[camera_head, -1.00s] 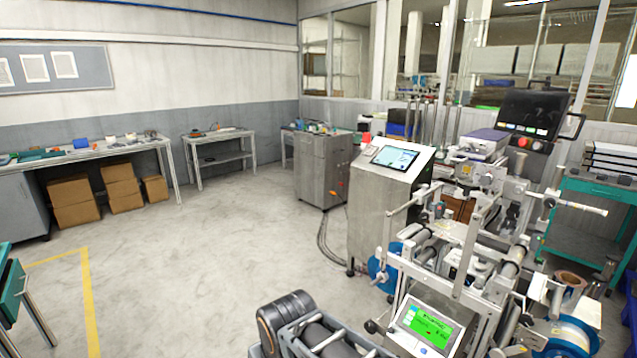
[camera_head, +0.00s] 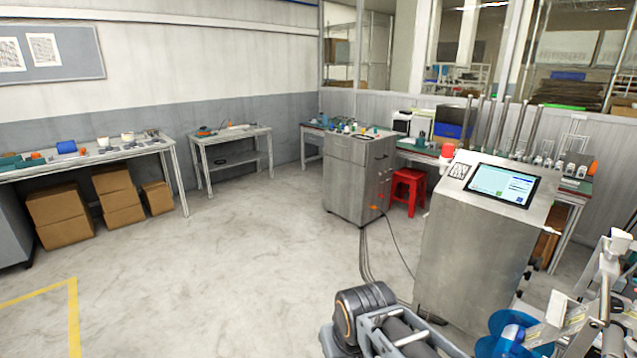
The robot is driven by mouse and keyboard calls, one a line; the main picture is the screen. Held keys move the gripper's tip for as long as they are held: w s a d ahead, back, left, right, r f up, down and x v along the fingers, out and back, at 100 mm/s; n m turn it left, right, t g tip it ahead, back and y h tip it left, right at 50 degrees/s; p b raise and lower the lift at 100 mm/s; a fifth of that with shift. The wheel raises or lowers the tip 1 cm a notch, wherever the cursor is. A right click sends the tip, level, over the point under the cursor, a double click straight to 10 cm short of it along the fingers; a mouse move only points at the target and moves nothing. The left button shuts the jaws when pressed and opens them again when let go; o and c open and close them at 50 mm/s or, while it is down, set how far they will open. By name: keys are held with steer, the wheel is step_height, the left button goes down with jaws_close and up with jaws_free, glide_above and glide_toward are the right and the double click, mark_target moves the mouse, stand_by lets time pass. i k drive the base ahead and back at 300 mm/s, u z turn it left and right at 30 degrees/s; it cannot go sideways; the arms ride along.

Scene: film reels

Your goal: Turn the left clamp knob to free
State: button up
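No clamp knob can be made out. Part of a machine with rollers (camera_head: 603,305) shows at the lower right, cut off by the picture edge. A blue reel (camera_head: 507,332) sits low on it, partly cut off at the bottom. My arm's dark joint and grey links show at the bottom centre, but my gripper is not in view.
A grey metal console (camera_head: 468,262) with a lit touchscreen (camera_head: 502,184) stands left of the machine. A grey cabinet (camera_head: 350,182), a red stool (camera_head: 408,188) and a workbench (camera_head: 85,157) with cardboard boxes (camera_head: 118,196) stand further back. Cables lie by the console. The floor at left is clear.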

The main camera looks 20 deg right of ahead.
mark_target(612, 255)
steer(key=z, duration=0.6)
steer(key=i, duration=1)
steer(key=z, duration=1.75)
steer(key=i, duration=0.9)
steer(key=z, duration=0.65)
